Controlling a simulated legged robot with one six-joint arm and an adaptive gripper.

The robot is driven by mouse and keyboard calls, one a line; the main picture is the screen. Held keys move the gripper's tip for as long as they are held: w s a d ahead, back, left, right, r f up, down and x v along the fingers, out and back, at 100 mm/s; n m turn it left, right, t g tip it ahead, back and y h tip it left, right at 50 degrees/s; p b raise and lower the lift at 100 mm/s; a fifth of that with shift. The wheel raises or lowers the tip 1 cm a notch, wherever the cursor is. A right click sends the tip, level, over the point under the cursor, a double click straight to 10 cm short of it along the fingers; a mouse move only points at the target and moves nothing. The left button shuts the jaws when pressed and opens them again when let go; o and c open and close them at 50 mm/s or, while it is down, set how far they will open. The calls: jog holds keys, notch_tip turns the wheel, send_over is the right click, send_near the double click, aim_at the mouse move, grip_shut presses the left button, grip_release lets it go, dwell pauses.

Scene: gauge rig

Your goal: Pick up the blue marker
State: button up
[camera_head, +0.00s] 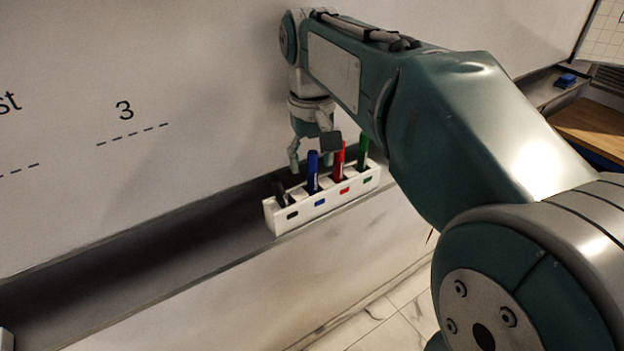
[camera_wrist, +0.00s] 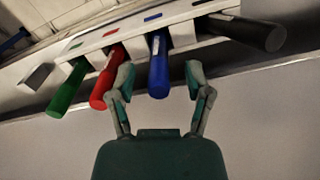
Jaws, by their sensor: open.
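The blue marker (camera_head: 313,172) stands upright in the white holder (camera_head: 335,205), between the black and the red marker. It also shows in the wrist view (camera_wrist: 158,68). My gripper (camera_head: 310,160) is open just above and behind the holder. In the wrist view my gripper's fingertips (camera_wrist: 160,80) lie on either side of the blue marker, with a gap on its right. The left finger is close to both the blue and the red marker. I cannot tell whether the fingers touch any marker.
The holder also has a black marker (camera_head: 281,194), a red marker (camera_head: 339,161) and a green marker (camera_head: 363,150). It sits on the grey tray (camera_head: 150,250) under the whiteboard (camera_head: 200,80). A blue object (camera_head: 566,80) lies far right.

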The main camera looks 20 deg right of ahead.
jog(key=shift+f, duration=0.95)
grip_shut()
